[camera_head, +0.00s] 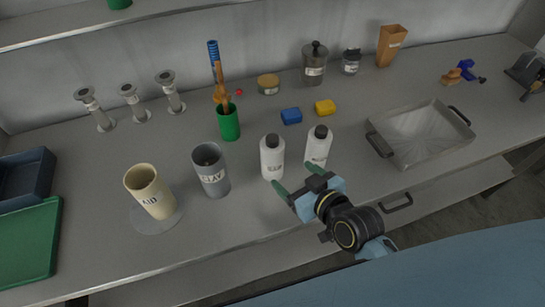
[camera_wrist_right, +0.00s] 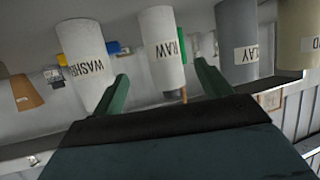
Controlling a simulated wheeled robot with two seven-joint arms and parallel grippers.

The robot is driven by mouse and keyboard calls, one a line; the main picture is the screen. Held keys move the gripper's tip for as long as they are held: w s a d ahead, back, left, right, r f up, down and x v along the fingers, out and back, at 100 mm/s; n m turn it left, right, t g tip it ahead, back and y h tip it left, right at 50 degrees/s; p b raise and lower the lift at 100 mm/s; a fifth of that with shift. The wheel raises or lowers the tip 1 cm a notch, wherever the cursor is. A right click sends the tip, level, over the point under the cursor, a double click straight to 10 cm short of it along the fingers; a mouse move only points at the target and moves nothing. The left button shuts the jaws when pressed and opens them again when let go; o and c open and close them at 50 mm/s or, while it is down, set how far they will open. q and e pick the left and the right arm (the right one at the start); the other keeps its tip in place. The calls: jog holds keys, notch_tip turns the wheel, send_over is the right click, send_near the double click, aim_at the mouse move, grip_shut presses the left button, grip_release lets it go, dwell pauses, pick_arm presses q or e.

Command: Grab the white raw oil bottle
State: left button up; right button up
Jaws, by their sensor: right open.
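The white raw oil bottle (camera_head: 272,158), with a dark cap and a RAW label, stands upright on the bench. In the right wrist view the raw oil bottle (camera_wrist_right: 162,50) appears upside down, in line with the gap between the fingers. My right gripper (camera_head: 296,178) is open and empty at the near side of the bottles, its green fingers pointing toward them. Its fingers (camera_wrist_right: 160,78) frame the raw bottle from in front; contact cannot be told. A similar white bottle (camera_head: 318,144), labelled WASH in the wrist view (camera_wrist_right: 86,62), stands just right. My left gripper is not in view.
A grey CLAY canister (camera_head: 211,171) stands left of the raw bottle, and a cream AID cup (camera_head: 149,190) further left. A green cup (camera_head: 229,123) with tools is behind. A metal tray (camera_head: 420,133) lies right. Blue (camera_head: 291,116) and yellow (camera_head: 325,107) blocks lie behind the bottles.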

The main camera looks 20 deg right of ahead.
aim_at(280, 165)
jog(key=x, duration=0.4)
jog(key=shift+w+a+f, duration=0.15)
jog(key=shift+w, duration=0.15)
jog(key=shift+x, duration=2.95)
jog(key=shift+a, duration=0.1)
jog(key=c, duration=1.2)
jog(key=shift+c, duration=0.5)
jog(key=shift+r, duration=0.25)
